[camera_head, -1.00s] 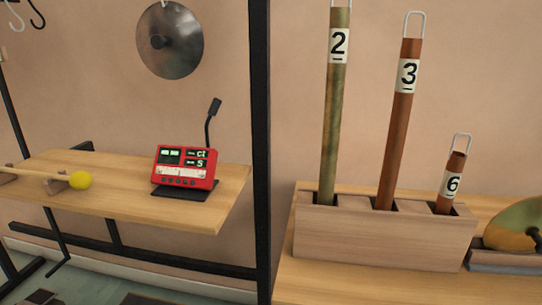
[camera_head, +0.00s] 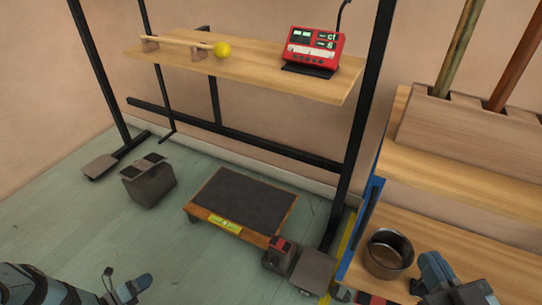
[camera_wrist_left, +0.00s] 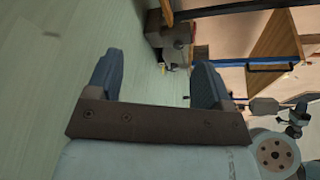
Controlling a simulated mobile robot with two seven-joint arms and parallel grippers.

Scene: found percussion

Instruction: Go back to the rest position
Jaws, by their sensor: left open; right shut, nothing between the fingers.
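My left gripper (camera_head: 126,281) shows at the bottom left of the head view, above the floor and clear of objects. In the left wrist view its two blue-grey fingers (camera_wrist_left: 157,78) stand wide apart with nothing between them. My right gripper (camera_head: 432,276) is at the bottom right of the head view, just right of a dark metal pot (camera_head: 387,263) on a lower wooden shelf. It is shut and empty; I cannot tell whether it touches the pot.
A black-topped step platform (camera_head: 240,200) and a dark weight block (camera_head: 148,182) stand on the floor. Above is a wooden shelf (camera_head: 320,88) with a red device (camera_head: 315,45) and a yellow-headed mallet (camera_head: 222,50). Black frame posts (camera_head: 367,110) stand near. The left floor is open.

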